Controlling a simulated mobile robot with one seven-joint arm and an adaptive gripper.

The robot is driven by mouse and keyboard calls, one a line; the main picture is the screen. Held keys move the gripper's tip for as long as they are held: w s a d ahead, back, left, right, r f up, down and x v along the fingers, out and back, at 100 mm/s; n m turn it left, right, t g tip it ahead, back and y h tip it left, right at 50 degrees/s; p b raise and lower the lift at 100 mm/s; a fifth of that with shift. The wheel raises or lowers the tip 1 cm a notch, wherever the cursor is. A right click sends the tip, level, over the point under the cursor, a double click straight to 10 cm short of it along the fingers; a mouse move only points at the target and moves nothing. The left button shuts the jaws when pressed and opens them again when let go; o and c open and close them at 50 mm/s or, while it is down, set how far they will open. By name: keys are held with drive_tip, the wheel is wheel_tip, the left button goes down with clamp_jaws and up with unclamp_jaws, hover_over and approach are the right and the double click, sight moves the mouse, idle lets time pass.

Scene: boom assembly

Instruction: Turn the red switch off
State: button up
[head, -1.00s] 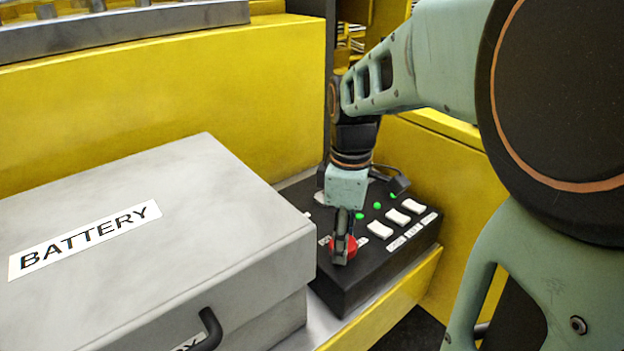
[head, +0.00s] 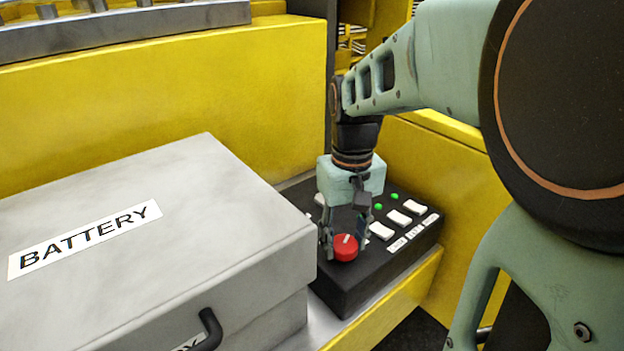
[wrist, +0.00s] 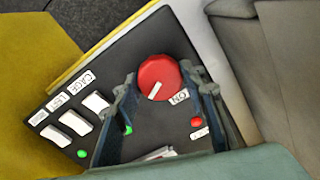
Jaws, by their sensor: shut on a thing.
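The red switch (head: 345,250) is a round knob with a white mark, near the front edge of a black control box (head: 345,290). My gripper (head: 345,246) points down over it, with one finger on each side of the knob, shut on it. In the wrist view the red knob (wrist: 161,76) sits between the fingertips (wrist: 165,82). Its white mark lies slanted, and an "ON" label (wrist: 179,97) is beside the knob. A small red light (wrist: 196,122) shows near that label. Part of the panel is hidden behind my gripper.
A grey case labelled BATTERY (head: 150,250) stands close on the left of the box. White rocker switches (head: 400,217) and green lights (head: 379,206) are on the box. A yellow wall (head: 200,110) rises behind.

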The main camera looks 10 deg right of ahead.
sight(345, 244)
drive_tip(key=m, duration=0.5)
idle(0.8)
drive_tip(key=o, duration=1.2)
drive_tip(key=shift+c, duration=0.2)
drive_tip(key=shift+r, duration=0.1)
wheel_tip(345, 244, up, 12)
drive_tip(key=shift+s, duration=0.1)
